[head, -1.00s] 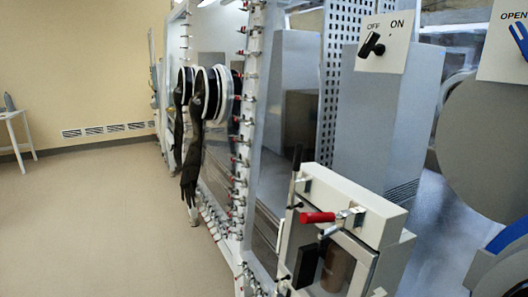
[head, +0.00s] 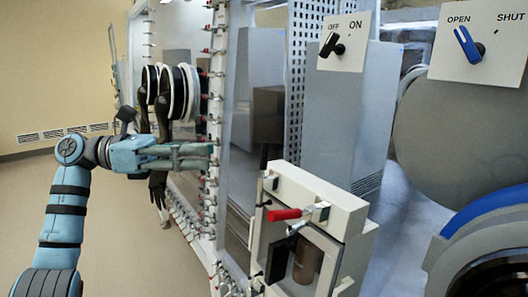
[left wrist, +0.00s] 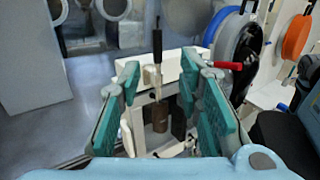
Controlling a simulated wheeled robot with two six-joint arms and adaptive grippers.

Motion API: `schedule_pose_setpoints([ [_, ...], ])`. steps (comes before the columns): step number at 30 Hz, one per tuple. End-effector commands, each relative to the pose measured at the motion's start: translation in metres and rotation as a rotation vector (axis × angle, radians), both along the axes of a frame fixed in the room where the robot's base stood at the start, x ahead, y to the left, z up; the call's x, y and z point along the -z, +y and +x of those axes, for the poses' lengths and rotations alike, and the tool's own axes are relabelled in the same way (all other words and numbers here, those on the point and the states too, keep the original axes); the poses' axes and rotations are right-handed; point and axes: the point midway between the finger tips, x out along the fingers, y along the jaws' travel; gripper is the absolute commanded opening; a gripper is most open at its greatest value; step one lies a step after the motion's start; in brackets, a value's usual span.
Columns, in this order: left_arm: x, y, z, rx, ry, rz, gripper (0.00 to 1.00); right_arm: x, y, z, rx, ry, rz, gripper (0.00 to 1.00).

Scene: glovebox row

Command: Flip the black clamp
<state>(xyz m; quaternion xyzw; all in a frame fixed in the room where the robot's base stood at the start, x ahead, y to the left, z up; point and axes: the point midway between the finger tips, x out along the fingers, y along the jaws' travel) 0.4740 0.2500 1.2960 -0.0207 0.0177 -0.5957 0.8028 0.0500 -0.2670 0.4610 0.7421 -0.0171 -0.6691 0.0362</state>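The black clamp (head: 264,157) has an upright black handle at the far left corner of a small white box (head: 316,189). In the left wrist view, the black clamp (left wrist: 157,45) stands upright between and beyond my fingers. My left gripper (head: 212,155) is left of the black clamp in the head view, apart from it. In the left wrist view, my left gripper (left wrist: 160,65) has its teal-padded fingers spread with nothing between the pads. My right gripper is in neither view.
A red-handled clamp (head: 284,214) sticks out from the box front, near my left gripper's path. A brown cylinder (head: 307,261) shows behind the box window. Black gloves (head: 158,185) hang from ports behind my left arm. The floor at left is clear.

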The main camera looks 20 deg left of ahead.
Motion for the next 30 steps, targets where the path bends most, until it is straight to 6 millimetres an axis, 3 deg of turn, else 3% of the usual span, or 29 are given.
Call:
schedule_pose_setpoints([
  [6, -0.002, -0.062, 0.017, 0.008, 0.002, -0.006, 0.32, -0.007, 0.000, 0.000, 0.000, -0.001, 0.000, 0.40],
  [12, -0.001, -0.101, 0.030, 0.003, 0.004, -0.008, 0.32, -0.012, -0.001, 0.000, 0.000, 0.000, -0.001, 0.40],
  [17, -0.001, -0.114, 0.034, 0.002, 0.006, -0.008, 0.32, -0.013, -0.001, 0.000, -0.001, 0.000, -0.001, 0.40],
  [24, 0.000, -0.115, 0.035, 0.002, 0.006, -0.008, 0.32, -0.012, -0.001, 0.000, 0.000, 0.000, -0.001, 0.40],
  [30, 0.000, -0.115, 0.035, 0.002, 0.006, -0.008, 0.00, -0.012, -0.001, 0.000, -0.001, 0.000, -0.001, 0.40],
])
